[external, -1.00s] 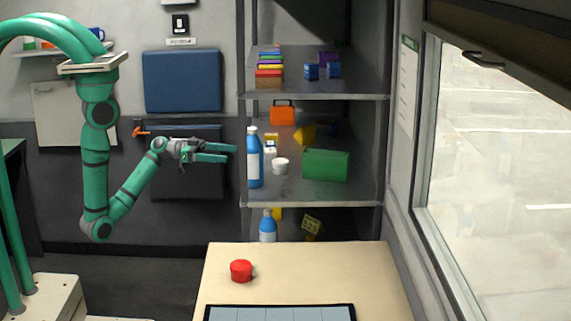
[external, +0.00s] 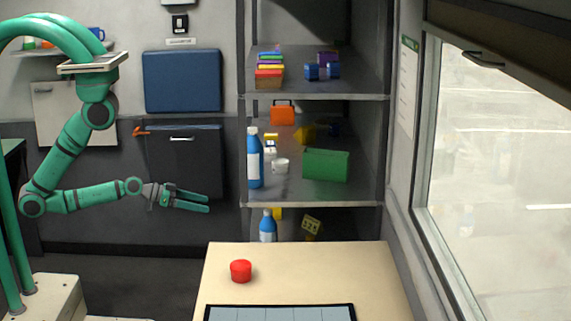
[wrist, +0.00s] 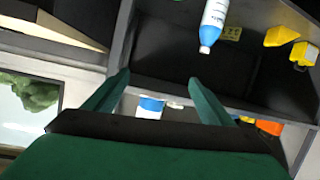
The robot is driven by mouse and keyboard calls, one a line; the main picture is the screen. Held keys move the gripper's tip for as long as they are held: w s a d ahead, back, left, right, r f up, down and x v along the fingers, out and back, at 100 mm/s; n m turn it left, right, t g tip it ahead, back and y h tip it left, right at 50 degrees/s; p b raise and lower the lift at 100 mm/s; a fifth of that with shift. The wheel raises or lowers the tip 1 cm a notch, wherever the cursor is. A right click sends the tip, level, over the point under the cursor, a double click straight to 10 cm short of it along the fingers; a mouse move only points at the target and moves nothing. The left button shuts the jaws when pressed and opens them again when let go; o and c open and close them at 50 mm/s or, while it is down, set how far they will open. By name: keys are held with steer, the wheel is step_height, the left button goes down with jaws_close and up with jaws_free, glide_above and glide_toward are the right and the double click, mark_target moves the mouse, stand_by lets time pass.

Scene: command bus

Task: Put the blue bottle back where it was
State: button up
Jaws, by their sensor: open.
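A tall blue bottle (external: 255,160) with a white label and white cap stands upright at the left front of the middle shelf (external: 300,203). A smaller blue bottle (external: 267,227) stands on the lower shelf, its bottom hidden by the table. My gripper (external: 209,202) is open and empty, left of the shelf unit and a little below the tall bottle's base. In the wrist view, which appears upside down, the open fingers (wrist: 158,80) have nothing between them. There the lower bottle (wrist: 212,25) shows near the top, and part of the tall one (wrist: 150,107) shows near the fingers.
A white cup (external: 280,166), a green box (external: 326,165) and an orange case (external: 282,113) share the middle shelf. The table (external: 380,285) in front holds a red round object (external: 241,271).

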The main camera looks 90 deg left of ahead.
steer(key=s+d+r+m+t+h, duration=0.1)
steer(key=s+d+r+m, duration=0.1)
steer(key=s+d, duration=0.8)
steer(key=s, duration=0.3)
steer(key=shift+d+r+m+h, duration=0.2)
steer(key=shift+d+m+h, duration=0.05)
steer(key=shift+m+h, duration=0.15)
steer(key=shift+s, duration=0.1)
